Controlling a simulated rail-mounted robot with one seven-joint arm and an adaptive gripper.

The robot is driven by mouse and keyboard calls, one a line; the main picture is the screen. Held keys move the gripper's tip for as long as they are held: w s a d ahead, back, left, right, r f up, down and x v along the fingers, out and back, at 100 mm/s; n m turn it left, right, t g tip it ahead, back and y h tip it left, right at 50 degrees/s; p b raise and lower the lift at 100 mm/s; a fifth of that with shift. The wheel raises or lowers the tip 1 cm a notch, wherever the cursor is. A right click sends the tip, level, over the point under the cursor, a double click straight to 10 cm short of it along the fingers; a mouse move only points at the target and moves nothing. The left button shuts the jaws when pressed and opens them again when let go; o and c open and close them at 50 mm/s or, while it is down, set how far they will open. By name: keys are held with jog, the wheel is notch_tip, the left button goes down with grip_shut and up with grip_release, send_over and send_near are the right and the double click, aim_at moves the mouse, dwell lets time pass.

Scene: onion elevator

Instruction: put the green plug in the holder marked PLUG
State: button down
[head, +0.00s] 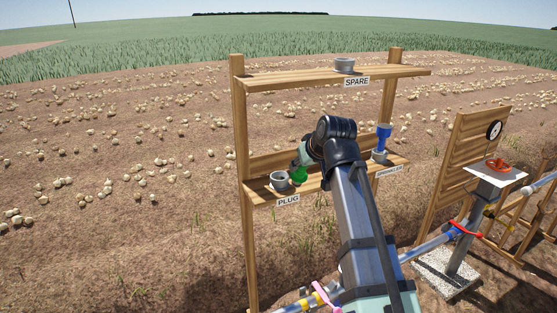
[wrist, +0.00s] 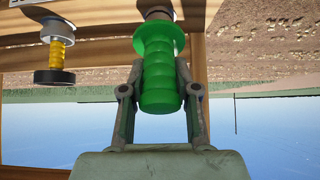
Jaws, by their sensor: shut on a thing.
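The green plug (head: 298,175) is held in my gripper (head: 302,160) at the shelf's left part. In the wrist view the ribbed green plug (wrist: 158,75) stands between the two fingers of my gripper (wrist: 159,72), which are shut on it. The holder marked PLUG (head: 280,182) is a grey cup on the lower shelf, just left of the plug in the head view. A greyish round part (wrist: 155,12) shows at the plug's far end in the wrist view; I cannot tell if it is a holder.
The wooden lower shelf (head: 260,194) carries a second holder (head: 379,156) with a blue piece (head: 384,138) at its right. The upper shelf has a grey holder marked SPARE (head: 344,66). Shelf posts flank the space.

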jog(key=w+a+f+p, duration=0.1)
jog(key=w+a, duration=0.1)
jog(key=w, duration=0.1)
jog(key=w+a+f+p, duration=0.1)
jog(key=w+a, duration=0.1)
jog(key=w, duration=0.2)
jog(key=w+a+f+p, duration=0.1)
jog(key=w+a, duration=0.1)
jog(key=w, duration=0.1)
jog(key=shift+w+f, duration=0.3)
jog(key=shift+w+a+f+p, duration=0.15)
jog(key=shift+f+p, duration=0.1)
jog(key=shift+f, duration=0.25)
jog(key=shift+w+d+f+p, duration=0.1)
jog(key=shift+w+f+p, duration=0.1)
jog(key=shift+f, duration=0.25)
jog(key=g+p, duration=0.1)
jog(key=w+a+g+h+p, duration=0.1)
jog(key=p, duration=0.1)
jog(key=w+g+h+p, duration=0.1)
jog(key=shift+a+f+g+p, duration=0.2)
jog(key=shift+f+g+p, duration=0.05)
jog(key=shift+g+p, duration=0.15)
jog(key=shift+w+f, duration=0.1)
jog(key=shift+f, duration=0.25)
jog(key=shift+f, duration=0.35)
jog(key=c, duration=0.9)
grip_release()
